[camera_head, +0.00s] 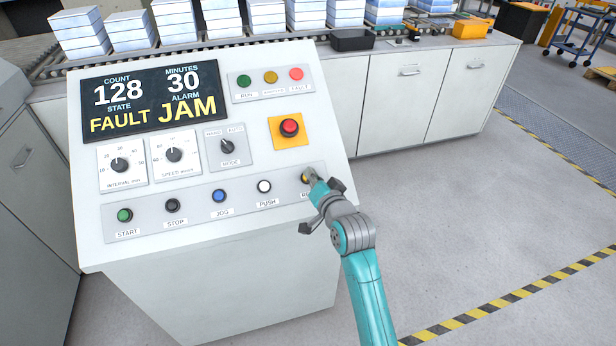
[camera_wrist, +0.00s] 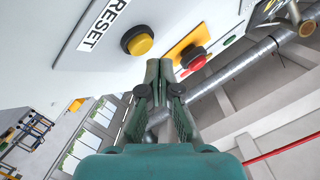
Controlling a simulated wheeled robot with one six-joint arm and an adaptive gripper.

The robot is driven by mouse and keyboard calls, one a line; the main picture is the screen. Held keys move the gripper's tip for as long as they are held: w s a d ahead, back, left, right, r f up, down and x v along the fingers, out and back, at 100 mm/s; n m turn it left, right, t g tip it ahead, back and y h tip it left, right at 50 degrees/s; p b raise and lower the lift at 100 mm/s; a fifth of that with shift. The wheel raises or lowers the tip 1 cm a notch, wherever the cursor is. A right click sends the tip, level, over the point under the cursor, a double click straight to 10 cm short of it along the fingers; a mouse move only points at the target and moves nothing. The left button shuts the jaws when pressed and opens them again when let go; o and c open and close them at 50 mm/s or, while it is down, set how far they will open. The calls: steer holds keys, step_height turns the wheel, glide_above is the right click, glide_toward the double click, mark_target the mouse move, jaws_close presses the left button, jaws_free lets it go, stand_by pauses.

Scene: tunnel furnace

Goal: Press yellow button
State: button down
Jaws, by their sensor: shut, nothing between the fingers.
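The yellow button (camera_wrist: 138,41) sits in a black ring on the white panel beside a RESET label (camera_wrist: 99,27) in the wrist view. In the head view, the yellow button (camera_head: 304,178) is at the right end of the lower button row, partly hidden by my gripper (camera_head: 311,175). My gripper also shows in the wrist view (camera_wrist: 158,66), shut with nothing between its fingers. Its tips appear just right of and below the button there. I cannot tell whether they touch it.
The control panel (camera_head: 184,249) carries START, STOP, JOG and PUSH buttons left of my gripper. A red emergency button (camera_head: 289,127) on a yellow plate is just above. The display (camera_head: 150,97) reads FAULT and JAM. Open floor (camera_head: 440,215) lies to the right.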

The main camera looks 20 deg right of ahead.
steer(key=shift+w+f, duration=0.25)
steer(key=shift+f, duration=0.05)
steer(key=shift+w+f, duration=0.3)
steer(key=shift+f, duration=0.15)
stand_by(1.2)
stand_by(0.3)
steer(key=shift+s+r, duration=0.55)
steer(key=shift+r, duration=0.2)
steer(key=shift+r, duration=0.1)
steer(key=shift+s+r, duration=0.75)
steer(key=shift+r, duration=0.25)
steer(key=shift+s+r, duration=0.7)
steer(key=shift+r, duration=0.25)
